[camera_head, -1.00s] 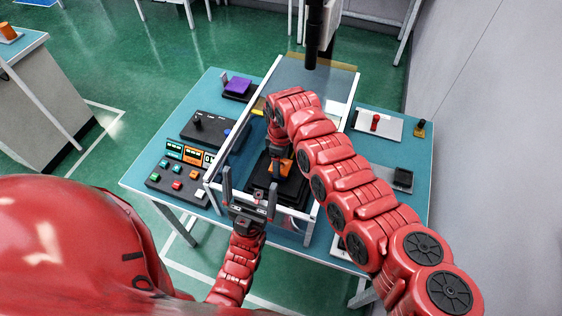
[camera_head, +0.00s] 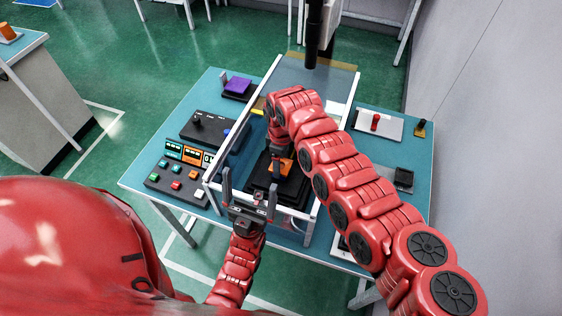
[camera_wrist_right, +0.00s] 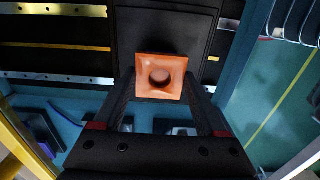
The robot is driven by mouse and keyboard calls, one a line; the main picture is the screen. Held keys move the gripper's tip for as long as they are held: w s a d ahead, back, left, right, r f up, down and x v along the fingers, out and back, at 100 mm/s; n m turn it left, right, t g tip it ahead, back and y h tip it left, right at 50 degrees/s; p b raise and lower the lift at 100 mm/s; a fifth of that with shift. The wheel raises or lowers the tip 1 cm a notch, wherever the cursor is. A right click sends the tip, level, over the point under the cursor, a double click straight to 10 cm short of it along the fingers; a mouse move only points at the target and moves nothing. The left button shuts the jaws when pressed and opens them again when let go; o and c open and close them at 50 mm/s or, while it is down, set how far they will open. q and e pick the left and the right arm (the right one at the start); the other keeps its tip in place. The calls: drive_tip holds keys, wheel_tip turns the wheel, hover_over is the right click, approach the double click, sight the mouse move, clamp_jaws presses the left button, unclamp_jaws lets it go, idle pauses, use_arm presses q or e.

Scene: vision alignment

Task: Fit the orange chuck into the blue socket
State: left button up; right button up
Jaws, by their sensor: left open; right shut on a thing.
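The orange chuck (camera_head: 284,167) is at my right gripper (camera_head: 278,163), inside the clear-walled enclosure over a black base. In the right wrist view the chuck (camera_wrist_right: 147,88) is a square orange block with a round hole, held between the fingertips of the right gripper (camera_wrist_right: 160,80). My right gripper is shut on it. My left gripper (camera_head: 250,190) stands at the near end of the enclosure, its two fingers upright, wide apart and empty. I cannot make out the blue socket in either view; the arm and gripper hide part of the enclosure.
The enclosure's white frame (camera_head: 239,122) closely surrounds the right gripper. On the left are a button panel (camera_head: 178,184) and a black box with a knob (camera_head: 197,124). A purple block (camera_head: 238,86) is behind them. A white plate with a red peg (camera_head: 376,122) is on the right.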

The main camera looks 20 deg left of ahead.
drive_tip(key=shift+f+b, duration=0.85)
drive_tip(key=shift+f, duration=0.1)
drive_tip(key=shift+f, duration=0.2)
drive_tip(key=o, duration=1.1)
drive_tip(key=shift+o, duration=1.7)
drive_tip(key=shift+b, duration=0.3)
drive_tip(key=shift+s+f, duration=0.1)
